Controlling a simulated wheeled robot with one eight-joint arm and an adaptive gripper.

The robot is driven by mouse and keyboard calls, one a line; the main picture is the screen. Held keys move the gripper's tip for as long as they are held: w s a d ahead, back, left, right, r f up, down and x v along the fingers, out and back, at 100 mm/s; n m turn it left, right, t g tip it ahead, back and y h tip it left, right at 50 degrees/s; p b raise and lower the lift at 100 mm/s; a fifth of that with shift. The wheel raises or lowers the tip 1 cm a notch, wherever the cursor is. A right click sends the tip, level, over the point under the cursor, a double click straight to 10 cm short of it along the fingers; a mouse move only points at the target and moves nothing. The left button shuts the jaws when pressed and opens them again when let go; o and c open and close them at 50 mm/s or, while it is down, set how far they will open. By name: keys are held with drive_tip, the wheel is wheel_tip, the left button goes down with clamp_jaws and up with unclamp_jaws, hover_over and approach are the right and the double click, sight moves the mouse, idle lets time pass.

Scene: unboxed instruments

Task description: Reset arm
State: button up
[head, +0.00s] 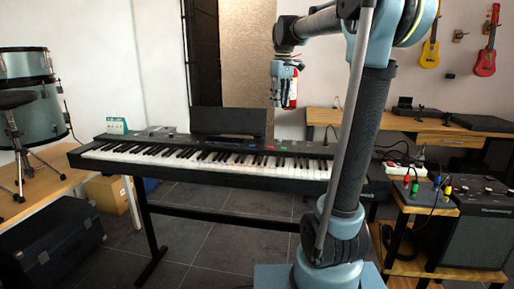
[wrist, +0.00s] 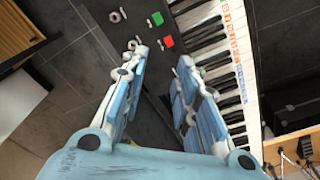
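My arm (head: 355,150) rises at the right of the head view and bends left at the top. My gripper (head: 281,101) hangs from it, pointing down, above the right half of the keyboard (head: 205,157). In the wrist view my gripper (wrist: 160,60) is open, with its blue fingers apart and nothing held between them. The keyboard also shows below the fingers in the wrist view (wrist: 213,52). A small green piece (wrist: 157,18) and a red piece (wrist: 168,41) are on its dark panel. A red and white object (head: 293,90) shows beside the fingers and appears to be behind them.
A wooden desk (head: 440,125) stands behind on the right. A pedal box with coloured plugs (head: 424,194) sits on a stand beside an amplifier (head: 478,225). Drums (head: 40,105) and a black case (head: 55,245) are at left. Air around the gripper looks clear.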

drive_tip(key=s+d+f+m, duration=0.2)
drive_tip(key=s+d+f, duration=0.1)
drive_tip(key=s+f, duration=0.7)
drive_tip(key=s+d+f+m+t, duration=0.1)
drive_tip(key=s+d+f+m, duration=0.2)
drive_tip(key=s+f, duration=0.7)
drive_tip(key=s+d+f+m, duration=0.2)
drive_tip(key=s+d+f, duration=0.1)
drive_tip(key=s+f, duration=0.8)
drive_tip(key=shift+s+d+m, duration=0.25)
drive_tip(key=shift+d+m, duration=0.05)
drive_tip(key=shift+d, duration=0.1)
drive_tip(key=shift+w+f, duration=0.15)
drive_tip(key=shift+w, duration=0.35)
drive_tip(key=shift+d, duration=0.15)
